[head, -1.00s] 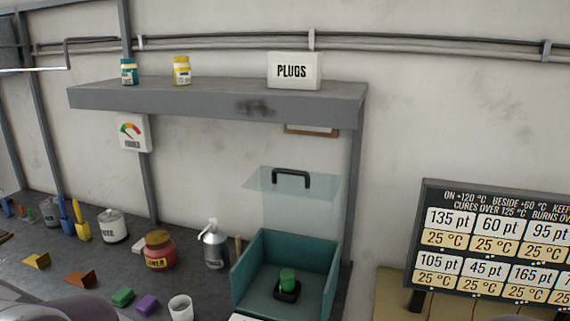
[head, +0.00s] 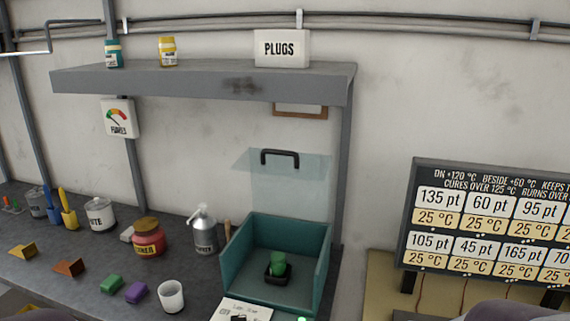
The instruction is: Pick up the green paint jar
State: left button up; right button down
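A small teal-green jar (head: 113,53) with a pale label stands upright at the left end of the grey wall shelf (head: 200,85). A yellow jar (head: 167,51) stands to its right, apart from it. On the bench, a small green piece (head: 278,262) sits in a black holder inside an open-topped teal box (head: 232,250). I cannot tell whether that piece is a jar. Neither of my grippers is in view. Only rounded grey parts, probably of my arms, show at the bottom edge.
A PLUGS box (head: 282,48) stands on the shelf. A clear lid (head: 300,185) with a black handle is raised behind the teal box.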

aim_at(278, 261)
jog(key=i+l+z, duration=0.1)
jog(key=z, duration=0.3)
jog(key=i+z, duration=0.2)
jog(key=z, duration=0.2)
jog(key=i+z, duration=0.15)
jog(key=z, duration=0.25)
